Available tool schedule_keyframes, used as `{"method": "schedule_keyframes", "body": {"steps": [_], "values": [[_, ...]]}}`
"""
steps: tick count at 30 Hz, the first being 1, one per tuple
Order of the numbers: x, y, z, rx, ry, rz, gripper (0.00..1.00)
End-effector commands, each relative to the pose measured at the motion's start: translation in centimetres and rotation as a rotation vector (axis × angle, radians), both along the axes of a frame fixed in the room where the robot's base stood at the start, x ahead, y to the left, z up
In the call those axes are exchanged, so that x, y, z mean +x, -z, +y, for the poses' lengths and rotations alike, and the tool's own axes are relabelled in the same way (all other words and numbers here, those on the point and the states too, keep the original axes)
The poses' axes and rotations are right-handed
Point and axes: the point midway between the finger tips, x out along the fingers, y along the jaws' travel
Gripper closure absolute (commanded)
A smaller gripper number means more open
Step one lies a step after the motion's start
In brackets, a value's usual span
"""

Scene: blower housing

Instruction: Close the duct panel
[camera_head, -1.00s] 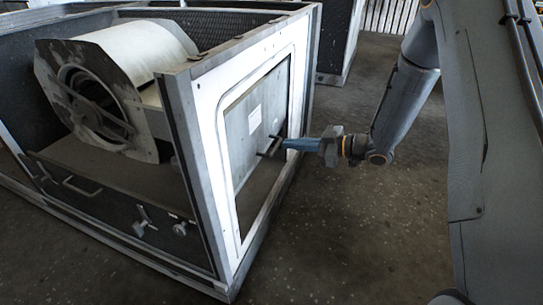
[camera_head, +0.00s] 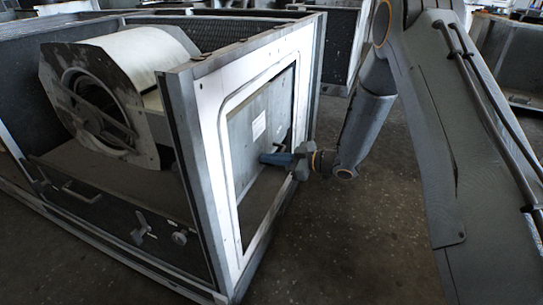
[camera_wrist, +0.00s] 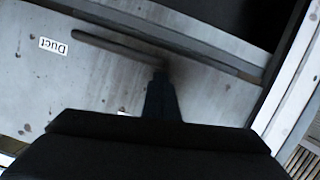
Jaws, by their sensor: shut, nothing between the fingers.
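The duct panel (camera_head: 240,135) is a grey sheet inside the white-framed opening of the housing. It sits recessed from the frame (camera_head: 207,115), with a dark gap along its right side. In the wrist view the panel (camera_wrist: 105,75) carries a "Duct" label (camera_wrist: 52,46) and a bar handle (camera_wrist: 115,46). My gripper (camera_head: 268,158) is shut and empty, its tip at the panel's right part. In the wrist view the gripper (camera_wrist: 160,82) reaches the panel near one end of the bar; contact is hard to tell.
A pale blower drum (camera_head: 130,65) sits in the open-topped housing. A lower front panel with a handle (camera_head: 80,192) and knobs (camera_head: 178,237) is at the left. Open floor (camera_head: 340,245) lies right of the housing; other metal units stand behind.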

Motion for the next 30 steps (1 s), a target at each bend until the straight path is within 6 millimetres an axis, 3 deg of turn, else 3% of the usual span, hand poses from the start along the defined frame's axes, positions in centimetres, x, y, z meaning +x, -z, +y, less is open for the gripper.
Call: {"method": "schedule_keyframes", "body": {"steps": [11, 17, 23, 30], "values": [[0.1, 0.1, -0.1, 0.000, 0.001, 0.000, 1.00], [0.1, 1.8, -0.1, 0.001, 0.001, 0.001, 1.00], [0.1, 6.6, -0.1, 0.001, 0.001, 0.005, 1.00], [0.1, 14.5, -0.1, 0.000, 0.001, 0.004, 1.00]]}}
